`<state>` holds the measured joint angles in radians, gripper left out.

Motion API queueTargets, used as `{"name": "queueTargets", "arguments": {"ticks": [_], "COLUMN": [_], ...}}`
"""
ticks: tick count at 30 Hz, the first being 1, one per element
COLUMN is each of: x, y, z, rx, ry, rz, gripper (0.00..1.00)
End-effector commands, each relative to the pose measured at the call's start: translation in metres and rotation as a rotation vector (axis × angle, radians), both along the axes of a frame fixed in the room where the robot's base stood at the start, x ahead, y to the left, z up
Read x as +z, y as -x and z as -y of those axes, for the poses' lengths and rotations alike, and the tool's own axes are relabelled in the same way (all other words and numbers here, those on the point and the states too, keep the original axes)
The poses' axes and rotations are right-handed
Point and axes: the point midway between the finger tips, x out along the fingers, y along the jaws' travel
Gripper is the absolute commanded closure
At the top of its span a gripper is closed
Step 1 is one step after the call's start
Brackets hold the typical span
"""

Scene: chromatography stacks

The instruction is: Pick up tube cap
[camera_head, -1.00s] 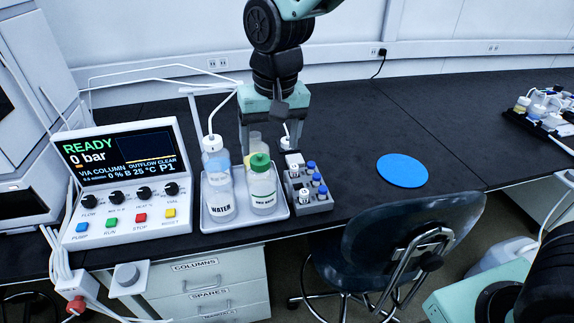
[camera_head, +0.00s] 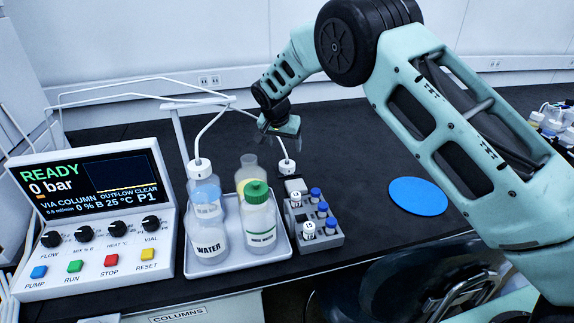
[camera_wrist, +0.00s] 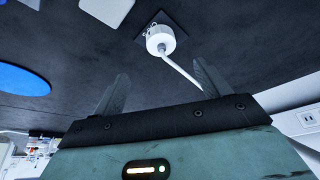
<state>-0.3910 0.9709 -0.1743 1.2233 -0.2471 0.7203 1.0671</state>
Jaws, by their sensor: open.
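The tube cap (camera_head: 286,167) is white, with a thin white tube rising from its top. It stands on the black bench behind the vial rack, close to my gripper. In the wrist view the tube cap (camera_wrist: 160,40) sits on a small dark square pad, ahead of the space between my fingers, and its tube runs down toward the right finger. My gripper (camera_head: 281,139) is open and empty, above the tube cap; in the wrist view my gripper (camera_wrist: 161,70) shows its two fingers apart. The tube partly passes behind the gripper in the head view.
A tray (camera_head: 288,251) holds a water bottle (camera_head: 208,235) with a tubed white cap, a green-capped bottle (camera_head: 259,222) and an open bottle (camera_head: 249,165). A vial rack (camera_head: 327,241) stands beside it. A blue disc (camera_head: 418,196) lies right on clear bench.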

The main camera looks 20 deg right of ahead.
Motion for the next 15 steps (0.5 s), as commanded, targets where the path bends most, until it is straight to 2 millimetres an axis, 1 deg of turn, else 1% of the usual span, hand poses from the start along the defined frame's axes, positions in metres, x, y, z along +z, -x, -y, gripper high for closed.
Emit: {"name": "queueTargets", "arguments": {"ticks": [1, 3, 6, 13, 15], "x": [-0.01, -0.022, -0.035, -0.049, -0.057], "y": [-0.003, -0.007, -0.012, -0.016, -0.018], "z": [0.003, 0.005, 0.008, 0.01, 0.012], "rx": [0.0, -0.001, 0.0, 0.001, 0.001], "ry": [0.001, 0.0, -0.001, 0.0, 0.0], "rz": [-0.003, -0.004, -0.002, -0.002, -0.003], "gripper": [0.25, 0.25, 0.25, 0.25, 0.25]}}
